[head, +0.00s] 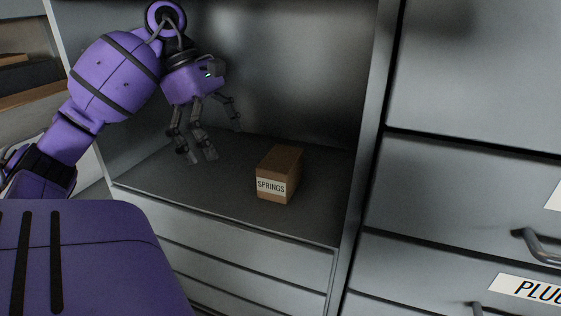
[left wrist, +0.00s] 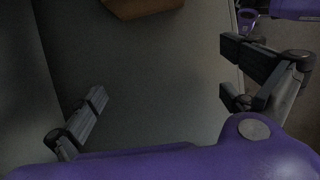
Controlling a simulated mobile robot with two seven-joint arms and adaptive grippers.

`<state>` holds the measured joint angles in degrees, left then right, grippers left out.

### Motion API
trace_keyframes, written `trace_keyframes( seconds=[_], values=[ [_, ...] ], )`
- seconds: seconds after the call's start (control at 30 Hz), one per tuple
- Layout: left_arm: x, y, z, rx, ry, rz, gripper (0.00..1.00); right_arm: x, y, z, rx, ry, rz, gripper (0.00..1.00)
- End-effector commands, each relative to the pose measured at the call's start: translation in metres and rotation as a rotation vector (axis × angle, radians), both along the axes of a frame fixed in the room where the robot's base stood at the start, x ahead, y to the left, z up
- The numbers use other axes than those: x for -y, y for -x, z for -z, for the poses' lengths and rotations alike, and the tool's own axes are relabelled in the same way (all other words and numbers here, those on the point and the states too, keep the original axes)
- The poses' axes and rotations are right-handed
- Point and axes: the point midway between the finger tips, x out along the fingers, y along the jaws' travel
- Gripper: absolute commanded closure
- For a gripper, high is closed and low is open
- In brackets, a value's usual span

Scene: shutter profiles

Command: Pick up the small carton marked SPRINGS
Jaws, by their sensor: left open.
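The small brown carton marked SPRINGS (head: 282,172) stands upright on the cabinet shelf (head: 225,190) in the head view, its white label facing front. In the left wrist view, part of a brown carton (left wrist: 143,8) shows at the top edge, with most of it cut off. My left gripper (head: 217,137) is above the shelf, to the left of the carton and apart from it. Its fingers are spread and empty, and they also show in the left wrist view (left wrist: 165,85). My right gripper is not in view.
The open bay has a left side wall and a right upright (head: 365,150) close to the carton. Closed drawers with handles (head: 540,246) stand at the right, one with a partly visible label (head: 528,288). The shelf around the carton is clear.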

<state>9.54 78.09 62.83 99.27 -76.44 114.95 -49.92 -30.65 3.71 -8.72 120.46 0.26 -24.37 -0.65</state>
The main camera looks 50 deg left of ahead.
Motion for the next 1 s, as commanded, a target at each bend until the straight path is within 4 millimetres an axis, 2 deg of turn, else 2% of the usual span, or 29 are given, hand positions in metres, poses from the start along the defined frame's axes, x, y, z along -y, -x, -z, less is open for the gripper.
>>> trace_keyframes(
  seconds=[0.3,0.63,0.83,1.0],
  values=[
    [0.046,-0.026,0.0,0.002,-0.003,0.005,0.0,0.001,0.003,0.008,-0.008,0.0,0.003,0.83],
    [0.072,-0.04,0.0,0.0,-0.004,0.005,0.0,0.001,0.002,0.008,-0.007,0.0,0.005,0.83],
    [0.104,-0.057,0.0,0.0,-0.005,0.006,0.0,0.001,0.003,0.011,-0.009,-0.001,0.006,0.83],
    [0.112,-0.061,0.024,-0.002,-0.001,0.002,0.0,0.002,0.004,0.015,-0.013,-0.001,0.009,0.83]
  ],
)
